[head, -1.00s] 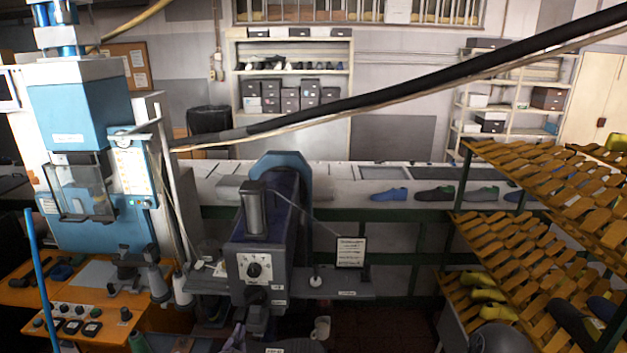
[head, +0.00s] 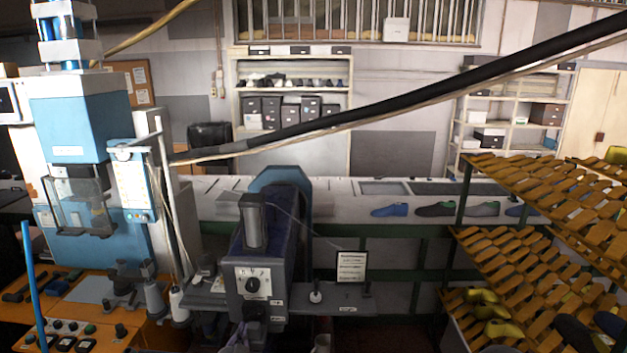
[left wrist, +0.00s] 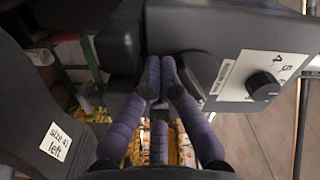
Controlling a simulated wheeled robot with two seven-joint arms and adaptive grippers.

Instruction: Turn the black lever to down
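The grey machine (head: 270,240) stands in the middle of the head view, with a white panel carrying a black dial. Below the dial a black rounded part (head: 254,311) sticks out, which may be the black lever; I cannot tell its position for certain. In the left wrist view, a similar dark rounded part (left wrist: 196,70) lies just right of the fingertips, and the dial (left wrist: 262,86) is farther right. My left gripper (left wrist: 160,68) has purple fingers drawn close together, with nothing clearly between them. Whether they touch the dark part is unclear. My right gripper is out of view.
A blue press (head: 80,130) and an orange control bench (head: 85,310) stand left. A rack of wooden slats with shoes (head: 540,210) stands right. In the left wrist view, a dark surface labelled "size 41 left" (left wrist: 57,142) is at the left. A small sign (head: 351,266) stands beside the machine.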

